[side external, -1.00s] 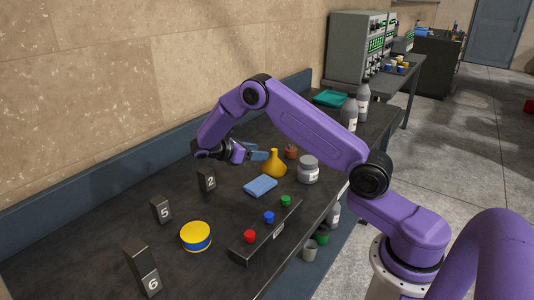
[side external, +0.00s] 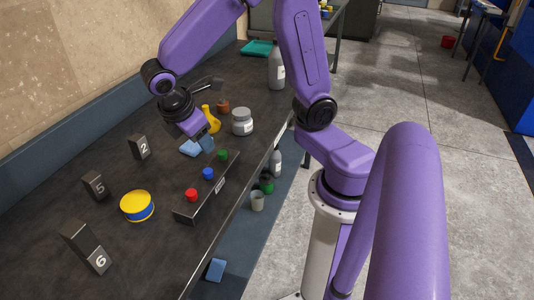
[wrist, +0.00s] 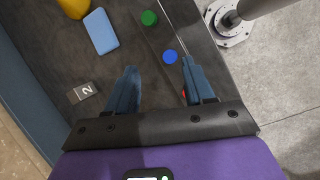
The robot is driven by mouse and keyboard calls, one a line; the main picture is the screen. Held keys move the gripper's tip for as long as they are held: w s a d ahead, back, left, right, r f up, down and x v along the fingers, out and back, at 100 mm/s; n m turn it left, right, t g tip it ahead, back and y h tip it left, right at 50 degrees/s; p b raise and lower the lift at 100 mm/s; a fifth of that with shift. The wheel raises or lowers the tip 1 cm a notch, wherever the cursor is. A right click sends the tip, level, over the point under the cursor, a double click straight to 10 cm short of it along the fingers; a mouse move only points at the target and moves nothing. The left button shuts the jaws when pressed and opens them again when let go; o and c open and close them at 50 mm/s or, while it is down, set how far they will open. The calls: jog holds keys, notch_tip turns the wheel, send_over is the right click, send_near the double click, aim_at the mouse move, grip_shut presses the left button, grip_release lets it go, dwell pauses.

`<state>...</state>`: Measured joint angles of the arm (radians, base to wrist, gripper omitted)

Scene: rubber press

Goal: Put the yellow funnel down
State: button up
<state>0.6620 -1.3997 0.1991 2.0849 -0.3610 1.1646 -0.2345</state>
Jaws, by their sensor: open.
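The yellow funnel (side external: 211,119) stands upright on the dark bench, wide end down, in the side view. It is clear of my gripper. In the wrist view only part of the funnel (wrist: 74,7) shows, cut off at the top left edge. My gripper (side external: 204,143) points down above the bench, on the near side of the funnel, close to the button box. In the wrist view its two blue fingers (wrist: 159,68) are wide apart with nothing between them.
A blue block (side external: 190,148) lies beside the funnel. The button box (side external: 185,215) carries red, blue and green buttons. A grey jar (side external: 242,122) and brown pot (side external: 223,106) stand nearby. Number blocks and a yellow-blue tin (side external: 137,206) are at the left.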

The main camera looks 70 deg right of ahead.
jog(key=s+a+y, duration=0.1)
jog(key=s+y, duration=0.4)
jog(key=s, duration=1.2)
jog(key=shift+a+r+m, duration=0.15)
jog(key=shift+r+m, duration=0.15)
jog(key=shift+m, duration=0.1)
